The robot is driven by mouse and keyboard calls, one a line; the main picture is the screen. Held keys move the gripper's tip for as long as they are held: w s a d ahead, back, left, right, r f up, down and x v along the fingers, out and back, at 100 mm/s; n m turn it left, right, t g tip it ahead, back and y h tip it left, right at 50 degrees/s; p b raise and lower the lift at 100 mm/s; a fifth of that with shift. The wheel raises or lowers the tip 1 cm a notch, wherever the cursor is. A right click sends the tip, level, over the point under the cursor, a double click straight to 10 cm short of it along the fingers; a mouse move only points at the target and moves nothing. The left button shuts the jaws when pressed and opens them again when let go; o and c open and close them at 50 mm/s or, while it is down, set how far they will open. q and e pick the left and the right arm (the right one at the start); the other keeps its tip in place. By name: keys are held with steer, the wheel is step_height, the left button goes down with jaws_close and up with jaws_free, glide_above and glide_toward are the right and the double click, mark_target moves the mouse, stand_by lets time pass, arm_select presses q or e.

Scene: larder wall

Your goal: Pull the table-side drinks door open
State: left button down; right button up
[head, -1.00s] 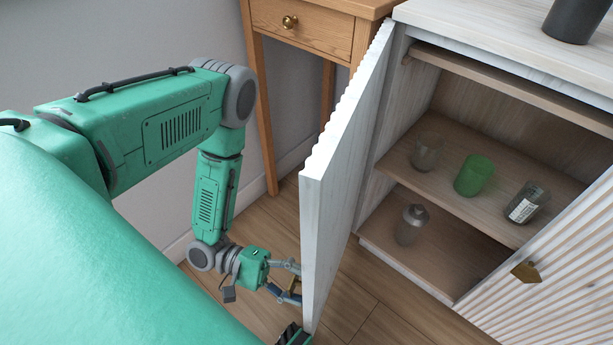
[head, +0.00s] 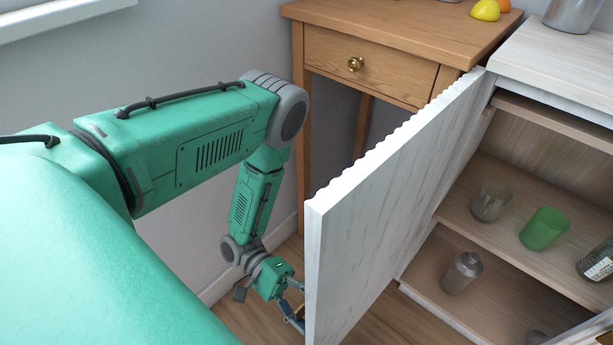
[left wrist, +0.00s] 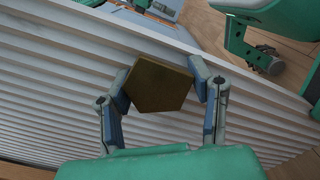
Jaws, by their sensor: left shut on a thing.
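The table-side drinks door (head: 395,195) is a white panel with a ribbed front, and it stands swung wide out from the cabinet in the head view. Its ribbed front (left wrist: 60,80) fills much of the left wrist view. A dark brass handle (left wrist: 158,86) sits between the two fingers of my left gripper (left wrist: 160,88). The left gripper is shut on this handle. In the head view my left gripper (head: 294,310) is at the door's outer face, partly hidden behind its edge. My right gripper cannot be made out for certain.
The open cabinet (head: 505,165) shows a clear glass (head: 490,203), a green cup (head: 544,229) and a jar (head: 462,272) on its shelves. A wooden side table (head: 400,45) with a drawer stands behind the door, close to its hinge side.

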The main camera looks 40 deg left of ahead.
arm_select(q)
steer(key=shift+f, duration=0.15)
steer(key=c, duration=0.7)
jaws_free()
steer(key=shift+a, duration=0.1)
steer(key=shift+w+a, duration=0.1)
steer(key=shift+a, duration=0.05)
steer(key=w+a, duration=0.1)
steer(key=a, duration=1)
steer(key=shift+a, duration=0.35)
steer(key=shift+s, duration=0.1)
